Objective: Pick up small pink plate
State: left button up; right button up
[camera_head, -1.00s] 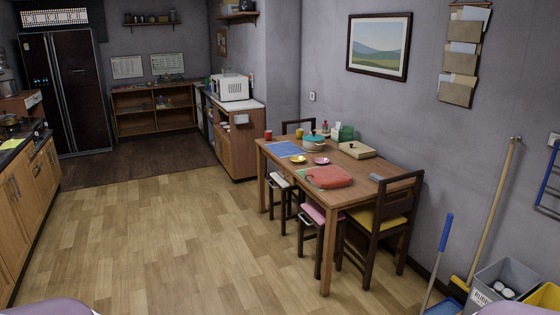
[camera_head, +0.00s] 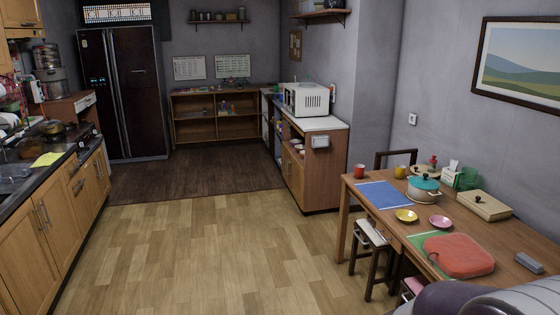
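The small pink plate (camera_head: 440,222) lies on the wooden dining table (camera_head: 517,268), in the head view at the right. A yellow plate (camera_head: 406,216) is just left of it, and a red bag-like item (camera_head: 458,255) lies in front of it. A teal-lidded pot (camera_head: 424,189) stands behind it. Grey and purple parts of my own arm show at the bottom right, over the table's near end. Neither gripper is in view.
A blue mat (camera_head: 383,195), a red cup (camera_head: 359,171) and a yellow cup (camera_head: 400,172) are at the table's far end. A stool (camera_head: 374,240) stands at its left side. The wood floor (camera_head: 200,255) left of the table is clear.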

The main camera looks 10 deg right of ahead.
aim_at(439, 222)
jog(key=i+z, duration=0.1)
jog(key=i, duration=0.45)
jog(key=i+j+z, duration=0.15)
jog(key=i, duration=0.4)
jog(key=i+j+z, duration=0.1)
jog(key=i, duration=0.45)
jog(key=i+j+z, duration=0.1)
jog(key=i, duration=0.45)
jog(key=i+z, duration=0.25)
jog(key=z, duration=0.25)
jog(key=i+z, duration=0.3)
jog(key=z, duration=0.15)
jog(key=i+j+z, duration=0.1)
jog(key=i+z, duration=0.15)
jog(key=z, duration=0.25)
jog(key=i+j+z, duration=0.2)
jog(key=z, duration=0.25)
jog(key=i+j+z, duration=0.2)
jog(key=j+z, duration=0.15)
jog(key=z, duration=0.15)
jog(key=i+j+z, duration=0.25)
jog(key=z, duration=0.15)
jog(key=i+j+z, duration=0.5)
jog(key=j+z, duration=0.35)
jog(key=l, duration=0.1)
